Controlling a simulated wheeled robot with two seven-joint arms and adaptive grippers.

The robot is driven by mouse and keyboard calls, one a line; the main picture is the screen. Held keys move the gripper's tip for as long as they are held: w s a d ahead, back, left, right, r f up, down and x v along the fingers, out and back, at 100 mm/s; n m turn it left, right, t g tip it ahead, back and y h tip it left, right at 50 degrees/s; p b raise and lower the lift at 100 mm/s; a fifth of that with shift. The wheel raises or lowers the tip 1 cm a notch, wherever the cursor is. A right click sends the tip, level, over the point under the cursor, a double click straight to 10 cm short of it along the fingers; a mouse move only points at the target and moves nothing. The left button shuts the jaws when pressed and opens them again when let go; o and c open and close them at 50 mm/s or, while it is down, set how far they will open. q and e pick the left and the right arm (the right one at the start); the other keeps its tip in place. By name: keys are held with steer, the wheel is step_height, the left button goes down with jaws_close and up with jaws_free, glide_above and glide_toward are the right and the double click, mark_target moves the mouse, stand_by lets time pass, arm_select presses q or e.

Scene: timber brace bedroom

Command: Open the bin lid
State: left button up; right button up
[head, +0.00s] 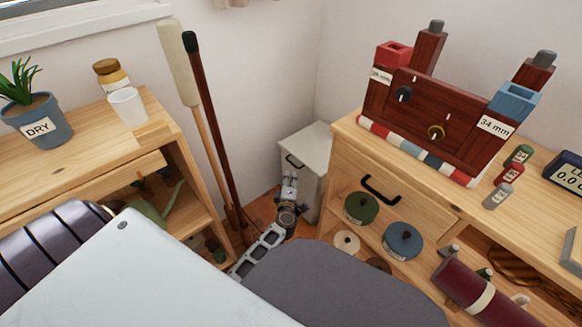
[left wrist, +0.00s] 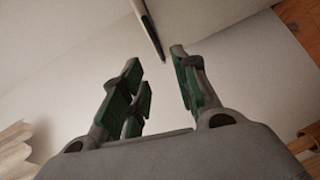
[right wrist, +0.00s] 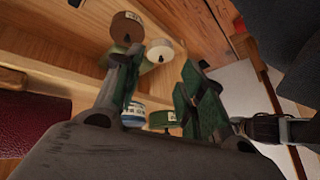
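The bin is a pale grey box (head: 312,178) standing in the corner between the walls and the right cabinet. Its lid (head: 312,140) lies flat and looks shut, with a dark handle (head: 294,161) near its front left edge. My left gripper (head: 290,178) is just in front of the bin, close below the handle. In the left wrist view its fingers (left wrist: 157,75) are apart and empty, with a dark bar, likely the handle (left wrist: 149,28), beyond the tips. My right gripper (right wrist: 155,75) is open and empty before shelves; I cannot make it out in the head view.
The right cabinet (head: 345,150) stands beside the bin, with a green pot (head: 361,208) and a blue pot (head: 403,241) on its open shelf. Two long poles (head: 205,110) lean on the wall left of the bin. A left shelf unit (head: 160,130) stands nearby.

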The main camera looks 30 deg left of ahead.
arm_select(q)
steer(key=b+x, duration=0.3)
steer(key=x, duration=0.7)
steer(key=shift+b, duration=0.4)
arm_select(e)
steer(key=shift+t+y, duration=0.3)
steer(key=shift+a+f, duration=0.25)
steer(key=shift+f, duration=1.2)
steer(key=shift+a+f, duration=0.2)
steer(key=shift+f, duration=1.2)
arm_select(q)
steer(key=shift+c, duration=0.3)
jaws_close()
